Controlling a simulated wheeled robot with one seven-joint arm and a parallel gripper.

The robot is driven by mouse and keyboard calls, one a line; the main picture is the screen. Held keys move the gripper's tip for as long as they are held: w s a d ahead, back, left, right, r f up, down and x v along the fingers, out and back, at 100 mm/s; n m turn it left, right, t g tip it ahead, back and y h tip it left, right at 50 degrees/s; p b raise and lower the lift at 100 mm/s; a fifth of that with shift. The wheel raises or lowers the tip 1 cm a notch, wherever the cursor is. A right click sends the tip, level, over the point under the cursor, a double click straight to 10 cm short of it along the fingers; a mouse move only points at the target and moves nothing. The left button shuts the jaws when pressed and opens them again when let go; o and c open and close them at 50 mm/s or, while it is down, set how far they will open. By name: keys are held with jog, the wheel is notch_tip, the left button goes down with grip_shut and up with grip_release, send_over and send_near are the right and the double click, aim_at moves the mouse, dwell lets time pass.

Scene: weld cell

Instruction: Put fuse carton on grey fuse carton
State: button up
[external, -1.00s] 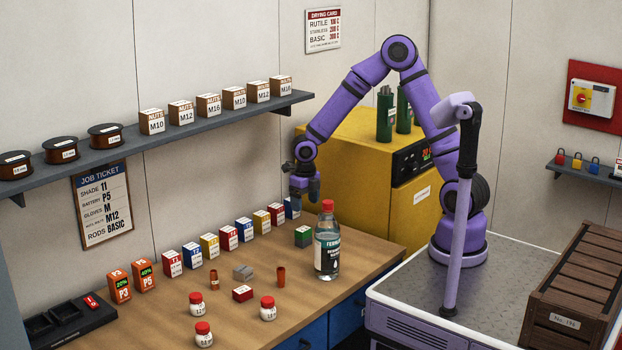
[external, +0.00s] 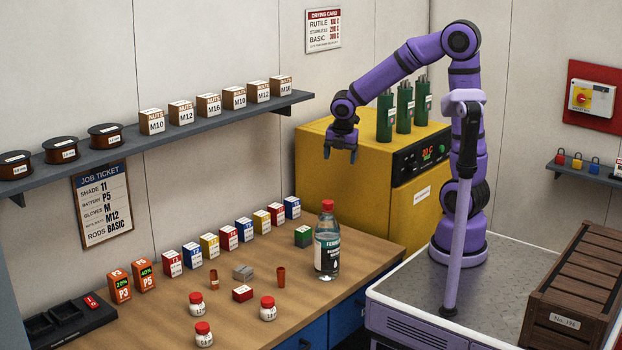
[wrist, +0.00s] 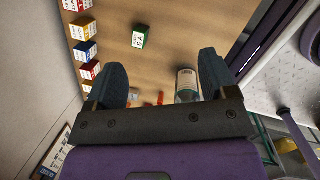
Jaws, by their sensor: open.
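The grey fuse carton (external: 243,272) lies on the bench among small parts, with nothing on top. A red and white carton (external: 243,293) lies just in front of it. A green and white carton (external: 303,236) stands farther back, left of the bottle; it also shows in the wrist view (wrist: 141,38), top centre. Which of these the task calls the fuse carton, I cannot tell. My gripper (external: 340,155) is open and empty, high above the bench's back right, in front of the yellow oven. In the wrist view its fingers (wrist: 162,78) are spread wide.
A clear bottle with a red cap (external: 327,245) stands near the bench's right edge. A row of small boxes (external: 230,236) lines the wall. Several red-capped jars (external: 267,308) and two copper-coloured cylinders (external: 281,277) stand around the cartons. Green canisters (external: 404,108) stand on the oven (external: 325,185).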

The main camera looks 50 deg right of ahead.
jog(key=s+d+r+m+t, duration=0.1)
jog(key=s+d+r+m, duration=0.2)
jog(key=s+m, duration=0.3)
jog(key=s+d+r+m+t+y, duration=0.1)
jog(key=s+d+r+m, duration=0.2)
jog(key=s+m, duration=0.4)
jog(key=s+d+r+m+t, duration=0.1)
jog(key=s+d+r+m, duration=0.2)
jog(key=s+m, duration=0.4)
jog(key=r+m, duration=0.1)
jog(key=m, duration=0.1)
jog(key=shift+s+d+r+m, duration=0.15)
jog(key=shift+d+r+m, duration=0.1)
jog(key=shift+m, duration=0.05)
